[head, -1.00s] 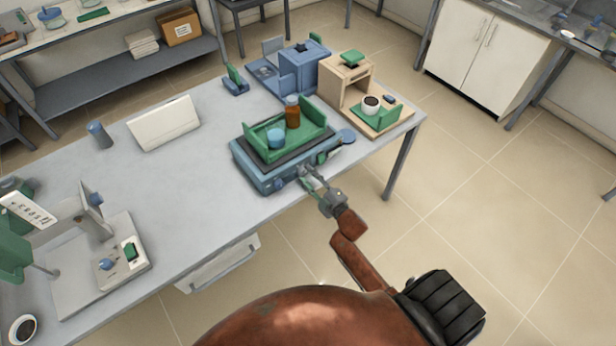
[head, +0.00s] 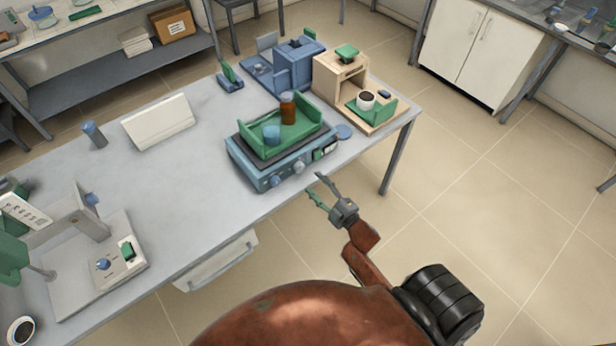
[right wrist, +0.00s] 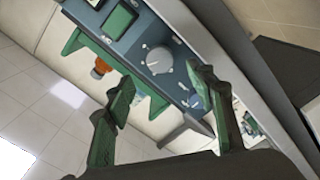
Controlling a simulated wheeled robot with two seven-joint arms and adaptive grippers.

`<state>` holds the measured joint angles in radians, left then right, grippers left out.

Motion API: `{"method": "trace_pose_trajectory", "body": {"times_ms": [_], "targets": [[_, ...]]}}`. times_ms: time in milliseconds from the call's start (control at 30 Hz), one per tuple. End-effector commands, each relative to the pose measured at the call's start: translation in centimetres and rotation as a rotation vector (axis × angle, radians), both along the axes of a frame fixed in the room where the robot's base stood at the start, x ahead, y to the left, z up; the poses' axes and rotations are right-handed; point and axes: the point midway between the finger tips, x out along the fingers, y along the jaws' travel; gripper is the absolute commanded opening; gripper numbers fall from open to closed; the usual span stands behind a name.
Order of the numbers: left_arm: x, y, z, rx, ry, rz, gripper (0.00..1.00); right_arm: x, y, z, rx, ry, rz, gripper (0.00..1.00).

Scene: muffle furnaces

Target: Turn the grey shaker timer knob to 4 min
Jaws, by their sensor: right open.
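The shaker (head: 246,171) is a blue box with a green tray on top, near the table's front edge. The grey timer knob (head: 299,167) is on its front panel, beside the display (head: 325,149). In the right wrist view the grey knob (right wrist: 159,60) has dial marks around it, but its setting is too small to read. A bluish knob (head: 275,181) is to its left. My right gripper (head: 314,185) is open and empty, in front of the panel and apart from the knob. My left gripper is not in view.
The tray holds an amber bottle (head: 288,109) and a blue cup (head: 271,135). A beige machine (head: 338,77) and a blue machine (head: 295,68) stand behind. A press (head: 85,282) is at the left. The table (head: 180,200) between them is clear.

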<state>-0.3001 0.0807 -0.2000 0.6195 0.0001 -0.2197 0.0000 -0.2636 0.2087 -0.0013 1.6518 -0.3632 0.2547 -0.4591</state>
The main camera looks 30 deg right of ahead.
Motion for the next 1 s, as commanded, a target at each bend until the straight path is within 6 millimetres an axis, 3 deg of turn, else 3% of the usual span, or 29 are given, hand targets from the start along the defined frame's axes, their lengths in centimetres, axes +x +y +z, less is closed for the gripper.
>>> {"method": "trace_pose_trajectory", "body": {"times_ms": [100,300,1000], "targets": [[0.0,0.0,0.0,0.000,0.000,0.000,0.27,-2.3,-0.2,0.0,-0.001,0.000,-0.001,0.50],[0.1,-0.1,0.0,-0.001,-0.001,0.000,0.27,-4.4,-0.3,0.0,-0.001,-0.001,0.000,0.50],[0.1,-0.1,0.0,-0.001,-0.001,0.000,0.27,-4.9,-0.4,-0.6,0.007,0.011,-0.003,0.50]]}}
